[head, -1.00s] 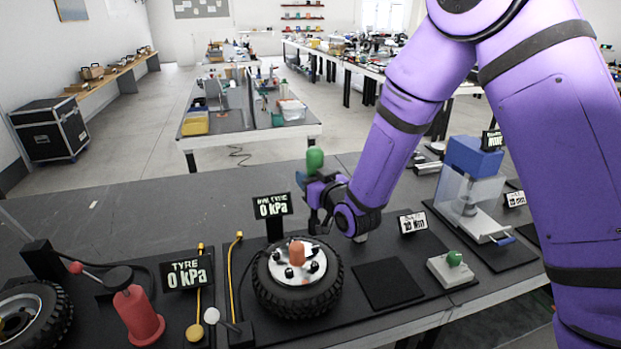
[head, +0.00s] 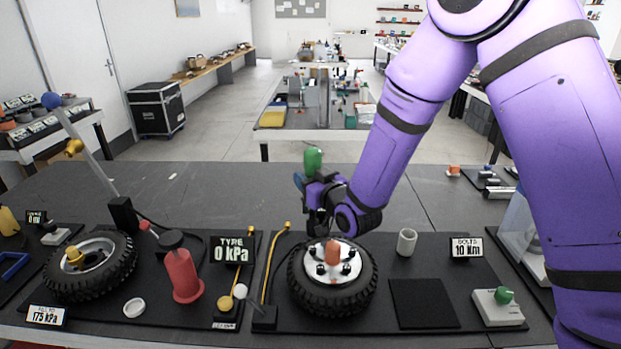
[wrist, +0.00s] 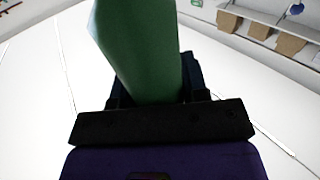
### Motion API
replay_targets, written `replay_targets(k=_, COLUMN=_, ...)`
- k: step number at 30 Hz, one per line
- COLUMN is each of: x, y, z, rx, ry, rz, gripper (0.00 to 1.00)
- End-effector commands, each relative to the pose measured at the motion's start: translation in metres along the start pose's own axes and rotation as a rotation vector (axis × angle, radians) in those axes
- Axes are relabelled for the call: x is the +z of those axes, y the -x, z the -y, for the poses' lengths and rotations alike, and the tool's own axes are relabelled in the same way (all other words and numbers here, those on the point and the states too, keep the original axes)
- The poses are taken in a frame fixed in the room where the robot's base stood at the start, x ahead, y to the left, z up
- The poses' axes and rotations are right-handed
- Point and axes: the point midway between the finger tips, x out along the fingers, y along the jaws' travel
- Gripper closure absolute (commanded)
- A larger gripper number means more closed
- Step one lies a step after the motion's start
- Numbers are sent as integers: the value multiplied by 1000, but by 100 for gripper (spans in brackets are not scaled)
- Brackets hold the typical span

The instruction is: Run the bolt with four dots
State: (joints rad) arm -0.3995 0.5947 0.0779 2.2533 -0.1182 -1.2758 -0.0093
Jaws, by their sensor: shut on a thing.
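My gripper (head: 311,185) is shut on a green tool (head: 313,160), perhaps a driver handle, held upright above and behind the wheel. The green tool also fills the top middle of the wrist view (wrist: 140,45). The wheel (head: 300,288) lies flat on a black mat, with a light rim and a red-orange piece (head: 332,252) standing at its centre. Several dark bolts (head: 320,268) sit around the rim. Dots on the bolts are too small to make out.
A grey cup-like cylinder (head: 407,242) and a "BOLTS 10 Nm" sign (head: 467,248) stand right of the wheel. A box with a green knob (head: 498,306) is at the front right. A red pump (head: 183,275) and second wheel (head: 60,285) are left. A dark square (head: 425,303) is clear.

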Motion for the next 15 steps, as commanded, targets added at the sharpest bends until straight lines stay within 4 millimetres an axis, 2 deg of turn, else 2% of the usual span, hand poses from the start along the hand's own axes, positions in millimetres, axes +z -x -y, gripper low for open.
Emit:
replay_targets(k=8, x=5, y=0, z=0, rx=0, ry=-1, rz=-2, gripper=88)
replay_targets(k=15, x=26, y=0, z=0, rx=0, ry=-1, rz=-1, gripper=88)
